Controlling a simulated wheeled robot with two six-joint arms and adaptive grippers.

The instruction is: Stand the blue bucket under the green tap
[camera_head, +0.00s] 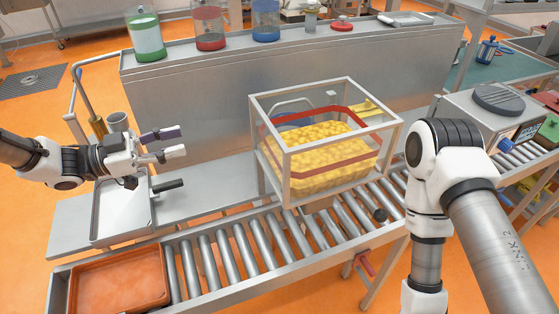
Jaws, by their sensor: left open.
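I cannot make out a blue bucket or a green tap for certain in the head view. A dark blue rounded shape (290,119) shows partly behind the framed clear box; most of it is hidden and I cannot tell what it is. A green object (549,130) at the right edge is cut off and unclear. My left gripper (178,142) is open and empty, its fingers pointing right above the metal bench, left of the framed box. My right arm (440,165) stands at the right, and its gripper is outside the picture.
The framed box (341,186) of yellow pieces stands over the roller conveyor (240,250). An orange tray (120,282) lies at the conveyor's left end. A metal pan (122,214) is below my left gripper.

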